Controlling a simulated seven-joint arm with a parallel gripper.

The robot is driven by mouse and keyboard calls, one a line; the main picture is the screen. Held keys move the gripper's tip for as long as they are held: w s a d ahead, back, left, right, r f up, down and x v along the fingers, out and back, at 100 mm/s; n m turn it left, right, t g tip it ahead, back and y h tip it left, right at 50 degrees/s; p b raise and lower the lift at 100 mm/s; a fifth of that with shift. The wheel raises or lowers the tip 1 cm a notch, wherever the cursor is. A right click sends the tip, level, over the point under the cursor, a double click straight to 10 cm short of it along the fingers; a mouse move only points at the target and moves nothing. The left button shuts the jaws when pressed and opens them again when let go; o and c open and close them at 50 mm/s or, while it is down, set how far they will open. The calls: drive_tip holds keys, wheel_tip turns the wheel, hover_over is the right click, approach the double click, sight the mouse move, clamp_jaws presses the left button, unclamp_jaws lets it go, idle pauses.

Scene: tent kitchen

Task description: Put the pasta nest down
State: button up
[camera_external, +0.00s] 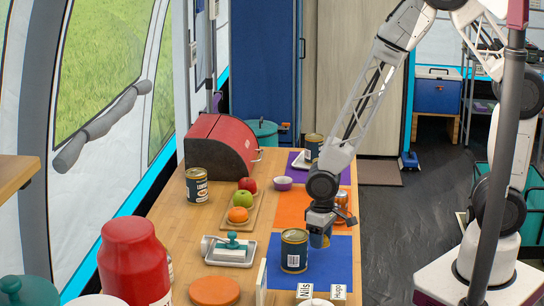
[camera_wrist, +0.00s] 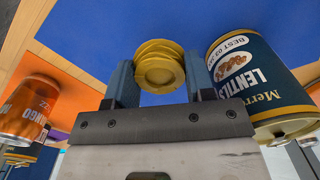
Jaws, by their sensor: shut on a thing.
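The pasta nest (camera_wrist: 158,68) is a round yellow coil. In the wrist view it sits between the two blue fingers of my gripper (camera_wrist: 160,75), which is shut on it. In the external view my gripper (camera_external: 320,232) points down over the right part of the blue mat (camera_external: 335,275), just right of a dark can. The nest is small and mostly hidden by the fingers there, and I cannot tell whether it touches the mat.
The dark lentils can (camera_external: 294,251) stands close on the left; it also shows in the wrist view (camera_wrist: 250,80). An orange can (camera_wrist: 28,108) stands behind, on the orange mat (camera_external: 290,208). Blue mat around the gripper is partly bare.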

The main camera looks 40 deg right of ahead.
sight(320, 256)
drive_tip(key=shift+f, duration=1.75)
drive_tip(key=shift+f, duration=0.15)
drive_tip(key=o, duration=0.9)
drive_tip(key=shift+r, duration=6.2)
